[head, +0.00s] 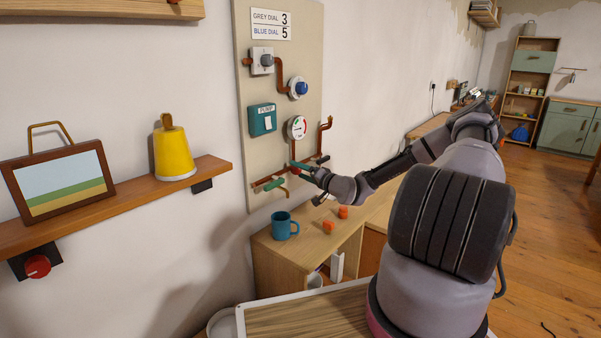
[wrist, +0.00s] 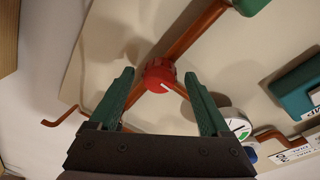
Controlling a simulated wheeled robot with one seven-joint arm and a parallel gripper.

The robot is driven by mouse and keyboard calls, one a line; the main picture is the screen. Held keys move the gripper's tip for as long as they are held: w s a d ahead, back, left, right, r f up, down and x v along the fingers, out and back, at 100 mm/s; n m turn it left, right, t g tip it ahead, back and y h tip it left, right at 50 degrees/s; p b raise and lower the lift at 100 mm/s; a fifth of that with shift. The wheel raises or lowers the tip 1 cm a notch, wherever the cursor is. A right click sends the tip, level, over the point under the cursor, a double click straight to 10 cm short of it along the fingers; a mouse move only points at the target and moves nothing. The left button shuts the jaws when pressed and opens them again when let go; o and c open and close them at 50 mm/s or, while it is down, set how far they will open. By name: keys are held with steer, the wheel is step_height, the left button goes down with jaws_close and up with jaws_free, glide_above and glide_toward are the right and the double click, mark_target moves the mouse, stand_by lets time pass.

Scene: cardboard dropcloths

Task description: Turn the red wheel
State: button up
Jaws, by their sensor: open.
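The red wheel (wrist: 160,76) is a small ribbed knob with a white mark, fixed on a copper pipe on the panel. In the wrist view it sits between the tips of my gripper (wrist: 159,75). The two green fingers are open, one on each side, with a narrow gap showing between each finger and the wheel. I cannot tell how deep the tips reach along it. In the head view my gripper (head: 291,175) is at the lower part of the panel, and the arm and fingers largely hide the wheel.
The beige panel (head: 249,150) also carries a gauge (head: 297,128), a teal pump switch box (head: 262,119), a grey dial (head: 266,60) and a blue dial (head: 301,87). Below stand a blue mug (head: 284,226) and orange blocks (head: 328,227). Another red knob (head: 37,266) is under the left shelf.

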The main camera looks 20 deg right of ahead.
jaws_close()
steer(key=shift+n, duration=0.3)
steer(key=n, duration=0.6)
steer(key=shift+w+f+y, duration=0.1)
steer(key=shift+y, duration=0.2)
steer(key=n+y, duration=0.1)
steer(key=n, duration=0.7)
steer(key=shift+d+f, duration=0.1)
steer(key=n+y, duration=0.1)
steer(key=n, duration=0.6)
steer(key=shift+w, duration=0.1)
steer(key=n+g, duration=0.1)
steer(key=n, duration=0.6)
steer(key=shift+d+n, duration=0.1)
steer(key=shift+n, duration=0.3)
